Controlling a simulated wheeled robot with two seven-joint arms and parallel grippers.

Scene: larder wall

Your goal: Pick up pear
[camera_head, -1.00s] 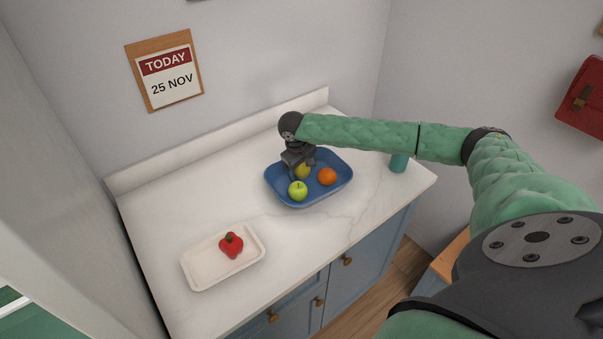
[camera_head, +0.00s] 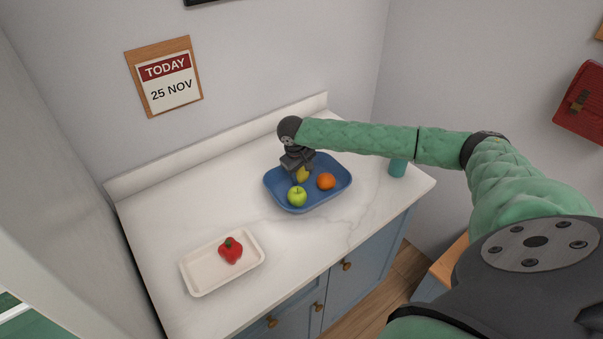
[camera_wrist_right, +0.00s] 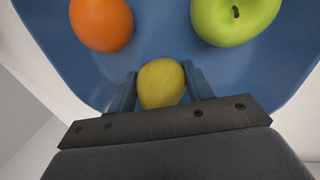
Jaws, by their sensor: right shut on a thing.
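The yellow pear (camera_head: 302,175) is in the blue tray (camera_head: 337,183), partly hidden by my right gripper (camera_head: 299,172). In the right wrist view the pear (camera_wrist_right: 161,83) sits between the two fingers of my right gripper (camera_wrist_right: 161,88), which is shut on it. I cannot tell whether the pear still touches the tray floor. My left gripper is not in view.
A green apple (camera_head: 297,197) and an orange (camera_head: 326,181) lie in the same tray, close to the pear. A white tray (camera_head: 200,286) with a red pepper (camera_head: 231,250) stands at the front left. The counter between the trays is clear.

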